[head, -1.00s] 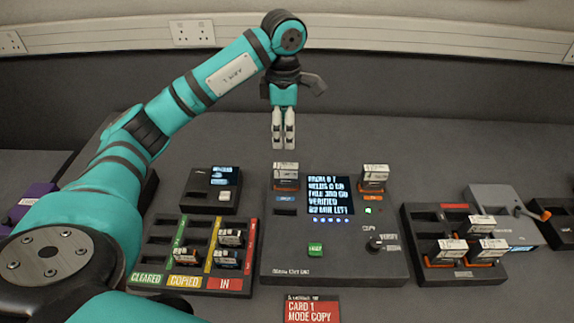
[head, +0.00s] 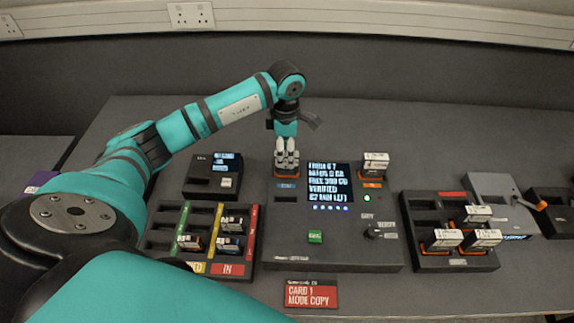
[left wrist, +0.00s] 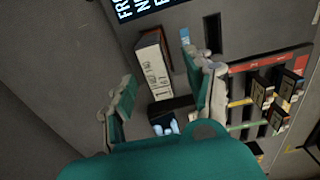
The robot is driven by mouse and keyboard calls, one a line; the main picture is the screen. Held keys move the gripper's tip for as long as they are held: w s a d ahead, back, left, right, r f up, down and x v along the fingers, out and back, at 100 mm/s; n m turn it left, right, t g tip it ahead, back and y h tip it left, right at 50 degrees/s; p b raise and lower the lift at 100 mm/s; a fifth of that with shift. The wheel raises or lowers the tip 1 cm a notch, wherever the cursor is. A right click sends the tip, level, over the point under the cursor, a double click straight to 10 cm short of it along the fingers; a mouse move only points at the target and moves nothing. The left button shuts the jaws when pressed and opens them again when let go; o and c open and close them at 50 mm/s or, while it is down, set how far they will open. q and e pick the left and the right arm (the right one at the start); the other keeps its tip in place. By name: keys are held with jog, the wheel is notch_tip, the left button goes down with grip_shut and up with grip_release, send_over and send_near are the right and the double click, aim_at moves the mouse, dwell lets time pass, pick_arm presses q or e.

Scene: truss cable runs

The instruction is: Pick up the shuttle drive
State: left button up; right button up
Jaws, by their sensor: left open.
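Several similar white-labelled drives are in view, and I cannot tell by its label which one is called the shuttle drive. One drive (left wrist: 154,64) stands in the left slot of the dark copy unit (head: 330,250); in the head view mostly its orange lower edge shows below my fingers. My left gripper (head: 287,158) points down right over this drive. In the left wrist view its fingers are apart, one on each side of the drive, with nothing visibly gripped. Another drive (head: 375,164) stands in the unit's right slot. My right gripper is out of view.
A sorting tray (head: 165,232) with several small cards is at left, behind my arm. A small device with a screen (head: 212,178) stands left of the unit. A rack (head: 420,215) with several drives and a grey lever box (head: 490,190) are at right. The back of the table is clear.

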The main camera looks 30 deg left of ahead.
aim_at(287, 168)
pick_arm(q)
jog(key=f+p, duration=0.1)
jog(key=f, duration=0.2)
jog(key=shift+w+f+p, duration=0.2)
jog(key=shift+f+p, duration=0.15)
jog(key=shift+f, duration=0.55)
jog(key=shift+c, duration=0.9)
jog(key=shift+r, duration=0.1)
grip_shut()
